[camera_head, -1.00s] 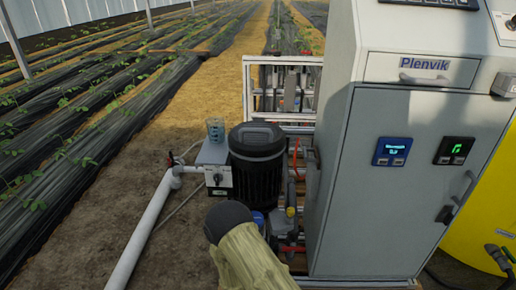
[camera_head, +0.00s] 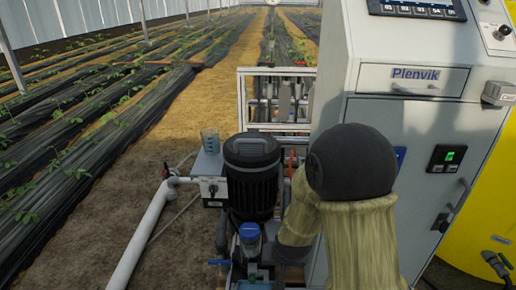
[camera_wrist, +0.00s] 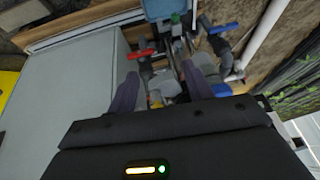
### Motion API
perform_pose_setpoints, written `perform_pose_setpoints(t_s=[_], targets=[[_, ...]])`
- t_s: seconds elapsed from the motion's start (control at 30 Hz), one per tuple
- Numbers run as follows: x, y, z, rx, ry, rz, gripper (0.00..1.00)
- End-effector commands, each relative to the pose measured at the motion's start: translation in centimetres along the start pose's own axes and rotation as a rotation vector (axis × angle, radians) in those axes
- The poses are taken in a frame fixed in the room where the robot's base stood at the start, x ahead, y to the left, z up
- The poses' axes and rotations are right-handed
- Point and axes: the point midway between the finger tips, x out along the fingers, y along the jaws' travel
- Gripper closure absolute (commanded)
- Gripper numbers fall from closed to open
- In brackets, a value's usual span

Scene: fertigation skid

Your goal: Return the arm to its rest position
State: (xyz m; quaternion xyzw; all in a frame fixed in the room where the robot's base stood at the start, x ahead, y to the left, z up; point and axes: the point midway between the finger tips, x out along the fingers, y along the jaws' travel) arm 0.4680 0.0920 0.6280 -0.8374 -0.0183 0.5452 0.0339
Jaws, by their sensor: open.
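My arm rises in the head view with its dark joint and tan sleeve in front of the grey Plenvik cabinet (camera_head: 440,125), covering part of its front. My gripper (camera_wrist: 160,77) shows only in the wrist view; in the head view it is not visible. Its two dark fingers are apart, with nothing seen held between them. Beyond them lie the skid's pipes and valves, with a red handle (camera_wrist: 138,53) and a blue handle (camera_wrist: 223,28). I cannot tell how far the fingers are from these.
A black ribbed motor (camera_head: 252,178) stands left of my arm, near a control box with a beaker (camera_head: 210,140) on top. A white pipe (camera_head: 145,240) runs along the ground. A yellow tank (camera_head: 480,225) is at right.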

Motion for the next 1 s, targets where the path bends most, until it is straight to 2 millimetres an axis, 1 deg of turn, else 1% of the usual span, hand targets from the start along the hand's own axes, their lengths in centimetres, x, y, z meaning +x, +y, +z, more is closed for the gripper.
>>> perform_pose_setpoints(t_s=[0.03, 0.1, 0.2, 0.3, 0.5, 0.67, 0.7, 0.87, 1.0], targets=[[-1.8, 1.0, 0.1, 0.002, -0.010, 0.001, 0.49], [-3.8, 2.2, 0.7, -0.003, -0.035, 0.005, 0.49], [-6.6, 3.8, 1.8, -0.010, -0.071, 0.014, 0.49], [-8.8, 5.2, 3.1, -0.017, -0.102, 0.026, 0.49], [-12.2, 7.2, 5.3, -0.025, -0.152, 0.051, 0.49], [-14.4, 8.7, 7.1, -0.029, -0.185, 0.074, 0.49], [-15.4, 8.5, 6.6, -0.031, -0.187, 0.073, 0.49], [-17.4, 8.3, 5.6, -0.031, -0.187, 0.072, 0.49], [-19.5, 8.1, 4.6, -0.031, -0.186, 0.071, 0.49]])
